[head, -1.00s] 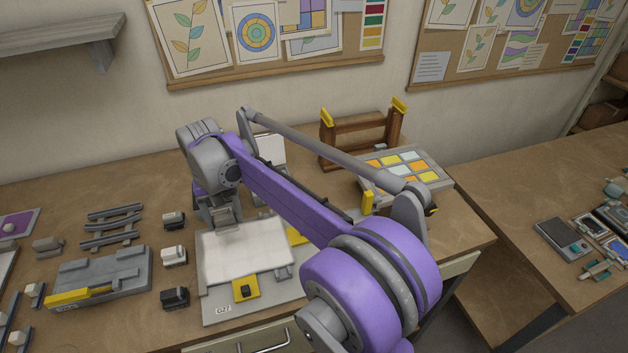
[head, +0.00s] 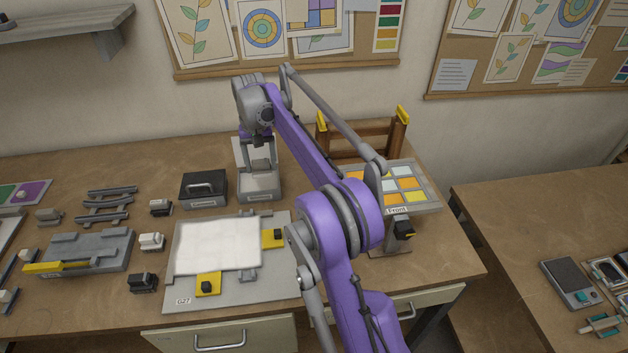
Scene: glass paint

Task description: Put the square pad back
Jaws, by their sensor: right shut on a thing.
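My right gripper (head: 258,168) points down at the back of the table, over a small grey labelled stand (head: 262,196). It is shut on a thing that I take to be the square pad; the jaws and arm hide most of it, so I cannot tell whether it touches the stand. A pale glass sheet (head: 217,245) lies on a grey board (head: 270,290) in front, with yellow-and-black clamps (head: 207,285) at its edges. My left gripper is not in view.
A black box with a handle (head: 203,188) stands just left of the stand. A colour tray (head: 405,205) and a wooden rack (head: 400,135) are to the right. Small blocks (head: 151,241) and a grey fixture (head: 80,252) lie left of the board.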

